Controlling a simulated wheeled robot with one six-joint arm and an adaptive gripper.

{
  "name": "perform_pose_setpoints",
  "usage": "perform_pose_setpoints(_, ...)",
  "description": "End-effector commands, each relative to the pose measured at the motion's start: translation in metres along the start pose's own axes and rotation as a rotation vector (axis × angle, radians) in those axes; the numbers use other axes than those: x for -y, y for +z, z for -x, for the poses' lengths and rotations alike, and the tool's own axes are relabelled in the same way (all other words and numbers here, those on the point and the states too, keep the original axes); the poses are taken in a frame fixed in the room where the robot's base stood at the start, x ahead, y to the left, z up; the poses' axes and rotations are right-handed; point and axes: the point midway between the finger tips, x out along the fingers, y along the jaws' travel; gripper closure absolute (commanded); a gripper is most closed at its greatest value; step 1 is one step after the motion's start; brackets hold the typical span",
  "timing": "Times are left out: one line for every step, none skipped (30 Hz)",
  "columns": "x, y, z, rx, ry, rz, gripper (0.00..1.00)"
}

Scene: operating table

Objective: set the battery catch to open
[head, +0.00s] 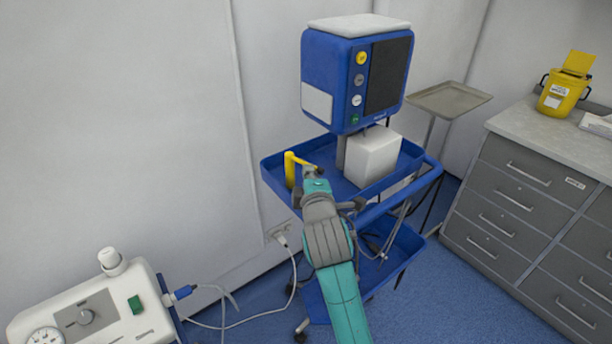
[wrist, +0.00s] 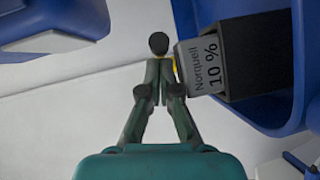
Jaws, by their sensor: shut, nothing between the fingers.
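A yellow L-shaped lever (head: 290,168) stands at the left edge of the upper blue tray in the head view. Only a sliver of yellow shows in the wrist view (wrist: 175,63), behind my fingertips. I cannot tell whether this lever is the battery catch; no part is labelled so. My gripper (head: 312,173) is shut and empty, just right of the lever's upright and near its top arm. Contact cannot be told.
The blue trolley tray (head: 275,180) carries a white box (head: 371,156) under a blue monitor (head: 340,80). A metal stand tray (head: 448,99) and grey drawers (head: 520,185) are right. A white device (head: 95,310) is lower left.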

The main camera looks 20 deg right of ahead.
Motion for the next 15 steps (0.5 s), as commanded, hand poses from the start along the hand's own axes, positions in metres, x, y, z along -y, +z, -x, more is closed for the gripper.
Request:
perform_pose_setpoints(-0.0001, -0.0001, 0.0, 0.0, 0.0, 0.0, 1.0)
perform_pose_setpoints(-0.0001, -0.0001, 0.0001, 0.0, 0.0, 0.0, 1.0)
perform_pose_setpoints(-0.0001, -0.0001, 0.0001, 0.0, 0.0, 0.0, 1.0)
perform_pose_setpoints(-0.0001, -0.0001, 0.0001, 0.0, 0.0, 0.0, 1.0)
perform_pose_setpoints(-0.0001, -0.0001, 0.0002, 0.0, 0.0, 0.0, 1.0)
perform_pose_setpoints(-0.0001, 0.0, 0.0002, 0.0, 0.0, 0.0, 1.0)
perform_pose_setpoints(-0.0001, 0.0002, 0.0001, -0.001, 0.0, 0.0, 1.0)
perform_pose_setpoints(-0.0002, 0.0004, 0.0001, -0.002, 0.0, 0.0, 1.0)
perform_pose_setpoints(-0.0003, 0.0009, 0.0, -0.005, 0.0, 0.0, 1.0)
perform_pose_setpoints(-0.0003, 0.0013, -0.0002, -0.008, -0.001, 0.0, 1.0)
perform_pose_setpoints(-0.0004, 0.0018, -0.0003, -0.012, -0.001, 0.0, 1.0)
perform_pose_setpoints(-0.0006, 0.0029, -0.0007, -0.018, -0.002, 0.002, 1.0)
perform_pose_setpoints(-0.0008, 0.0037, -0.001, -0.024, -0.003, 0.003, 1.0)
perform_pose_setpoints(-0.001, 0.0044, -0.0013, -0.032, -0.004, 0.003, 1.0)
perform_pose_setpoints(-0.0013, 0.0054, -0.0018, -0.044, -0.005, 0.005, 1.0)
